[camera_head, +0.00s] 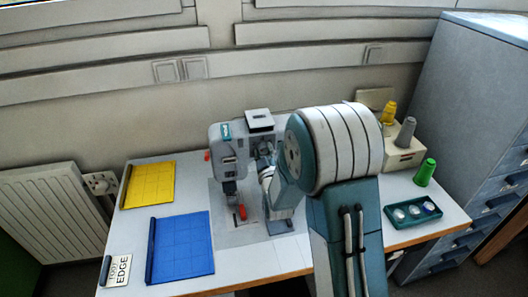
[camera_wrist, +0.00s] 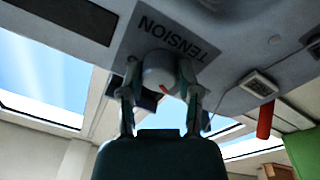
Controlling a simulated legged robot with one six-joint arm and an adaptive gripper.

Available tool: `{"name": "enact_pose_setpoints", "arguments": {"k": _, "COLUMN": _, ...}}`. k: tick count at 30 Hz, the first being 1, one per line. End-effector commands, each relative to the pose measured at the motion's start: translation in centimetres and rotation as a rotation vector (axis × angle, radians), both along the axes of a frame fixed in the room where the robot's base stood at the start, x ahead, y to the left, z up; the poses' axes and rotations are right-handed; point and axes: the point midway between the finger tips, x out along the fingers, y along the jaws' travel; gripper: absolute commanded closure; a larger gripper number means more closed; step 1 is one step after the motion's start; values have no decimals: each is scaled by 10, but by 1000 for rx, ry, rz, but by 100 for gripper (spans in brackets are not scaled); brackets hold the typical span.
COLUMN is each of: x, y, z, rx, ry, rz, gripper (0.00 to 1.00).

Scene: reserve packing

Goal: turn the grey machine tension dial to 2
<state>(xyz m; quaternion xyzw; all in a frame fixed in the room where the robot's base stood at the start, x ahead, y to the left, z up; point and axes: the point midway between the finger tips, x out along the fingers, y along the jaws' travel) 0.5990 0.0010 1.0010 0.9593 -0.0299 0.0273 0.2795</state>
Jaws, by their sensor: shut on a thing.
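The grey machine (camera_head: 228,150) stands on the table in the head view. In the wrist view its underside-angled face carries the word TENSION beside a round pale grey dial (camera_wrist: 158,70). The dial has a small red mark on its near edge. My gripper (camera_wrist: 160,78) has one finger on each side of the dial and is shut on it. No scale numbers are readable, so I cannot tell the setting. In the head view my arm hides the dial and most of the gripper.
A yellow mat (camera_head: 148,184) and a blue mat (camera_head: 182,248) lie left of the machine. A green tray (camera_head: 411,220) with pale round pieces, a green spool (camera_head: 425,172) and a cream box (camera_head: 402,155) with spools are at right. A grey cabinet (camera_head: 470,90) stands beyond.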

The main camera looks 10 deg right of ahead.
Motion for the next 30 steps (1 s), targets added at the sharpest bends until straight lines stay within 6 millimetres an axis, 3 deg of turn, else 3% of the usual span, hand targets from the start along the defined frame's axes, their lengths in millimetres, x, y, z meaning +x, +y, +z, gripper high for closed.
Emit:
{"name": "enact_pose_setpoints", "arguments": {"k": 16, "x": 1, "y": 2, "z": 0, "rx": -27, "ry": 1, "rz": 5, "gripper": 100}}
{"name": "enact_pose_setpoints", "arguments": {"k": 17, "x": 1, "y": 2, "z": 0, "rx": -27, "ry": 1, "rz": 5, "gripper": 47}}
{"name": "enact_pose_setpoints", "arguments": {"k": 18, "x": 1, "y": 2, "z": 0, "rx": -27, "ry": 1, "rz": 5, "gripper": 29}}
{"name": "enact_pose_setpoints", "arguments": {"k": 19, "x": 1, "y": 2, "z": 0, "rx": -27, "ry": 1, "rz": 5, "gripper": 21}}
{"name": "enact_pose_setpoints", "arguments": {"k": 30, "x": -1, "y": 1, "z": 0, "rx": -26, "ry": 0, "rz": 2, "gripper": 21}}
